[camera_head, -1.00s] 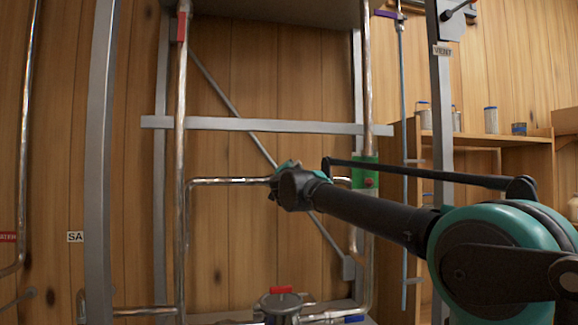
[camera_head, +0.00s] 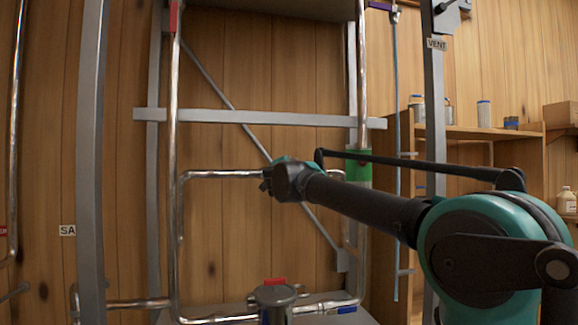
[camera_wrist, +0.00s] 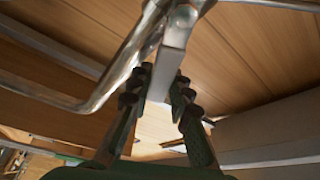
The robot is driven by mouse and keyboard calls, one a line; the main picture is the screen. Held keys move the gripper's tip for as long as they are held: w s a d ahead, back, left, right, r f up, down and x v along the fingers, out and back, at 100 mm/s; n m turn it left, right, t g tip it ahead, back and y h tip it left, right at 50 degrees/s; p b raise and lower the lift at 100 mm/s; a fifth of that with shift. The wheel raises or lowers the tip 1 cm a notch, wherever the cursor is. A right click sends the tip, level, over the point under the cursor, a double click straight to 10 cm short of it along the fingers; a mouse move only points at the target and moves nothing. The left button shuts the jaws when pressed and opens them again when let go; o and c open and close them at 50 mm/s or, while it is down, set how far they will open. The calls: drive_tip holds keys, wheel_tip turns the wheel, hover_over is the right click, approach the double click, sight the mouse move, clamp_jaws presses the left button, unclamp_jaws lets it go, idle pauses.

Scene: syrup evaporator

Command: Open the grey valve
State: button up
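The grey valve shows in the wrist view as a flat pale grey handle (camera_wrist: 174,65) hanging from a round fitting on a shiny metal pipe (camera_wrist: 125,65). My gripper (camera_wrist: 161,78) has its two dark fingers apart, one on each side of the handle's lower part. The gaps look narrow, and I cannot tell whether either finger touches it. In the head view my gripper (camera_head: 267,182) is at the end of the horizontal pipe (camera_head: 220,175), in front of the wooden wall. The grey handle cannot be made out there.
A red-handled valve (camera_head: 274,281) sits low on the pipework. Another red handle (camera_head: 174,17) is at the upper left, and a green fitting (camera_head: 358,165) is right of my gripper. Grey frame posts (camera_head: 91,160) and a crossbar (camera_head: 260,118) surround the pipes. Shelves (camera_head: 480,132) stand at right.

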drive_tip(key=o, duration=0.4)
drive_tip(key=shift+s, duration=0.1)
drive_tip(key=shift+s+a+f, duration=0.1)
drive_tip(key=shift+s+f, duration=0.15)
drive_tip(key=shift+s, duration=1.05)
drive_tip(key=shift+s+a+f, duration=0.1)
drive_tip(key=shift+s+f, duration=0.1)
drive_tip(key=shift+s, duration=1.05)
drive_tip(key=shift+s+a+f, duration=0.1)
drive_tip(key=shift+s+f, duration=0.15)
drive_tip(key=shift+s, duration=1.05)
drive_tip(key=shift+c, duration=0.3)
